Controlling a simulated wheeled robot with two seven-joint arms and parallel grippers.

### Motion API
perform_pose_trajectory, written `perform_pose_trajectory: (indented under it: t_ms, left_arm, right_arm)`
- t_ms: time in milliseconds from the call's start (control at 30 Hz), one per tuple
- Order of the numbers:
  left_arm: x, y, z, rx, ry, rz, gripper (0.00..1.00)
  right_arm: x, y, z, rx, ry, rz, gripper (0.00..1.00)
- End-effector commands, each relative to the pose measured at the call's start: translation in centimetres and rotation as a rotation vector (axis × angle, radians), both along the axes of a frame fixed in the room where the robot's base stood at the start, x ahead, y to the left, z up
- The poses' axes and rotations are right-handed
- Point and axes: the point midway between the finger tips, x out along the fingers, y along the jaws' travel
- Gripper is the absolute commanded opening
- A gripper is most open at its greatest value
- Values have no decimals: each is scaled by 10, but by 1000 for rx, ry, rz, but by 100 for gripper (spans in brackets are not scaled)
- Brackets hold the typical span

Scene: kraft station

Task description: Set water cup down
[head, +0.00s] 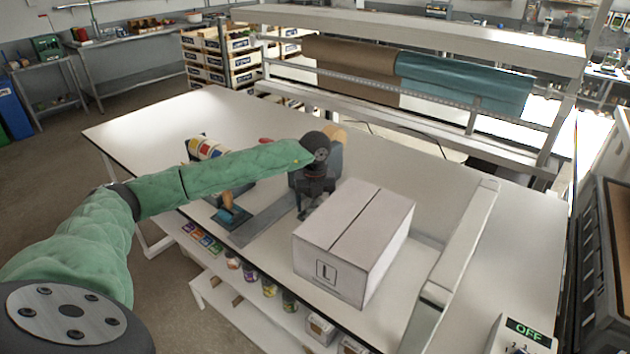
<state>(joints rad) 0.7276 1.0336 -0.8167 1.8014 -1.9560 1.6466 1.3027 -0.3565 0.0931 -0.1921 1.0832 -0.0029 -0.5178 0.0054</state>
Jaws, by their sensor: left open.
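My left arm reaches in from the left over the white table (130,125). My left gripper (304,212) points down just left of the white closed box (345,235) marked "L". Its dark fingers are apart, and I see nothing clearly held between them. I cannot make out a water cup in this view; the arm, the gripper and the box hide part of the tabletop. My right gripper is not in view.
A roll of coloured labels (205,147) and a blue-based tool (232,215) are near the arm. A frame behind holds brown (350,68) and teal (465,80) rolls. The table's far left is clear.

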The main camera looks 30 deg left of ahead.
Motion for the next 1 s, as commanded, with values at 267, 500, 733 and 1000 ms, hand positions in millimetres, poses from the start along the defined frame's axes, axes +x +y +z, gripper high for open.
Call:
perform_pose_trajectory:
  t_ms: [267,500,733,1000]
  left_arm:
    - [0,0,26,0,-4,-1,76]
    - [1,0,67,0,-4,0,76]
    - [1,0,100,-1,-2,0,76]
    - [0,0,115,0,0,0,76]
  right_arm:
    - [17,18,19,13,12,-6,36]
    - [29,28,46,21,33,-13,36]
    - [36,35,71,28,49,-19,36]
    - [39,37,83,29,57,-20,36]
